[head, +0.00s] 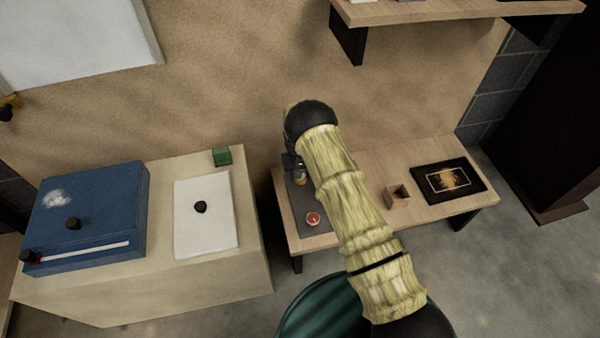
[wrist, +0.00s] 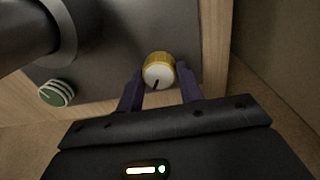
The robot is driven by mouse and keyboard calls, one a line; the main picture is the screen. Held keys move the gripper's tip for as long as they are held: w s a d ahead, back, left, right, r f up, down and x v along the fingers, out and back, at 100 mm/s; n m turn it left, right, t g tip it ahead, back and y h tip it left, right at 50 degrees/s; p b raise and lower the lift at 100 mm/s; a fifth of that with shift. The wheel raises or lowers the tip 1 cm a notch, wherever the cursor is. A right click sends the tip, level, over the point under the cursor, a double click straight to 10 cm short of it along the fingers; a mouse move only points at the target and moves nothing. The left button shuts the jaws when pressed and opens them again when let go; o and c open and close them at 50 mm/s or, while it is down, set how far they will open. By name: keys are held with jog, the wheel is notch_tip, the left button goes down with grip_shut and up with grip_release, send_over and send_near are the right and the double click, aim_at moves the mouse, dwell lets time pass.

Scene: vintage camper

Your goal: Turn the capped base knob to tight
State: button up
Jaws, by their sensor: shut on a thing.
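A yellow knob (wrist: 160,65) with a white cap and a black pointer line stands on the grey panel (wrist: 110,72). In the wrist view the line points toward my gripper's palm, slightly left. My gripper (wrist: 160,74) has one dark purple finger on each side of the knob and is shut on it. In the head view my gripper (head: 292,164) is at the panel's back left, and my arm hides much of the panel. A bit of yellow (head: 300,180) shows beside it there.
A green knob (wrist: 57,93) with pale stripes and a large dark cylinder (wrist: 25,35) are left of the yellow knob. A red knob (head: 313,219) sits at the panel's front.

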jog(key=m, duration=1.2)
jog(key=shift+m+g, duration=0.3)
jog(key=shift+m, duration=0.1)
jog(key=m, duration=0.6)
jog(key=shift+d+y, duration=0.1)
jog(key=shift+y, duration=0.2)
jog(key=m, duration=0.6)
jog(key=shift+m, duration=0.3)
jog(key=o, duration=1)
jog(key=shift+w+d+r+p, duration=0.1)
jog(key=shift+r+p, duration=0.6)
jog(key=shift+r, duration=1.2)
jog(key=shift+w+r+p, duration=0.1)
jog(key=shift+r+p, duration=0.6)
jog(key=shift+r, duration=1.15)
